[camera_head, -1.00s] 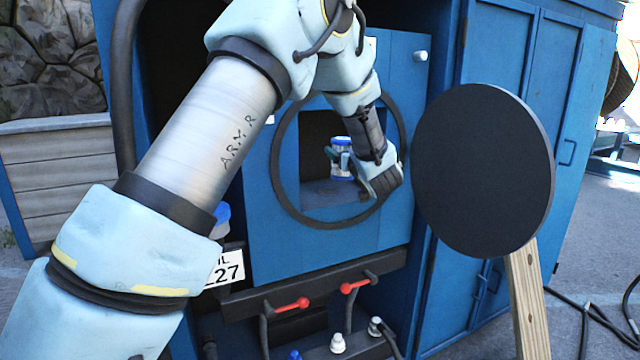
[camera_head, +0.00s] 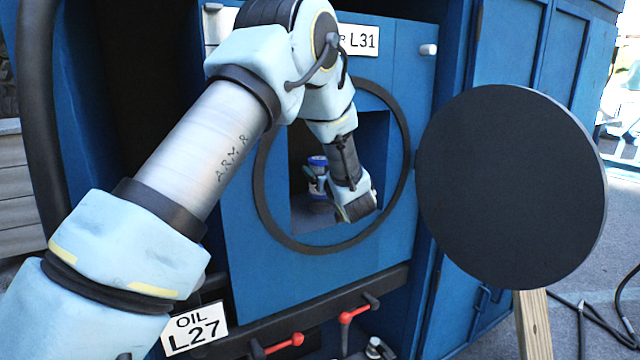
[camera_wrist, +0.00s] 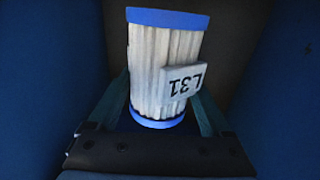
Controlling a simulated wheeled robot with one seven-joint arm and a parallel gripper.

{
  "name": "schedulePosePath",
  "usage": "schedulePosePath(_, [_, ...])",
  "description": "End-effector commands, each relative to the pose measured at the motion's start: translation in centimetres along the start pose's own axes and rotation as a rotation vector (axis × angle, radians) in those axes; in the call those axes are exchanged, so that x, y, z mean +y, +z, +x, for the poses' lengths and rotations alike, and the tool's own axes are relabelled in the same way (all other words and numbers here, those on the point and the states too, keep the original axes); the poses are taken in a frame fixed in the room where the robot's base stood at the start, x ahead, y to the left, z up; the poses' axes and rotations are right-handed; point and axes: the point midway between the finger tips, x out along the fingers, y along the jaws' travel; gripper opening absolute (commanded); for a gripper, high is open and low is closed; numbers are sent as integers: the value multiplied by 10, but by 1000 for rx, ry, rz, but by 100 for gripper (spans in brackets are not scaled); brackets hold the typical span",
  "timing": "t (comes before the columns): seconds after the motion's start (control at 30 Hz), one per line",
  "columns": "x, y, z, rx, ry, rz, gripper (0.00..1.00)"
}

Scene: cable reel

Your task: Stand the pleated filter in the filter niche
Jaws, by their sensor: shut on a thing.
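The pleated filter is a white ribbed cylinder with blue end caps and an L31 tag. It fills the middle of the wrist view (camera_wrist: 150,65) and shows small in the head view (camera_head: 318,163). My gripper (camera_wrist: 165,110) is shut on the filter, one finger at each side. The filter niche (camera_head: 374,135) is a square opening in the blue panel inside a black ring. The gripper and filter are inside the opening. The filter looks near upright in the head view. Whether its base touches the niche floor I cannot tell.
A black round cover (camera_head: 510,190) stands open right of the niche. An L31 plate (camera_head: 363,41) is above the niche, an OIL L27 plate (camera_head: 195,328) at lower left. Red-handled levers (camera_head: 355,310) sit below. The niche walls are close around my gripper.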

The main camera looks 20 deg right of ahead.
Motion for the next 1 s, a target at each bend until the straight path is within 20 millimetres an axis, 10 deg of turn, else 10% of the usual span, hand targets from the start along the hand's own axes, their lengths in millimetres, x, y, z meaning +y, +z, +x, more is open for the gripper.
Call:
schedulePosePath(0.67, [0,43,0,2,0,0,4])
schedulePosePath(0.7, [0,44,0,0,0,0,84])
schedulePosePath(1.0, [0,43,0,0,0,0,100])
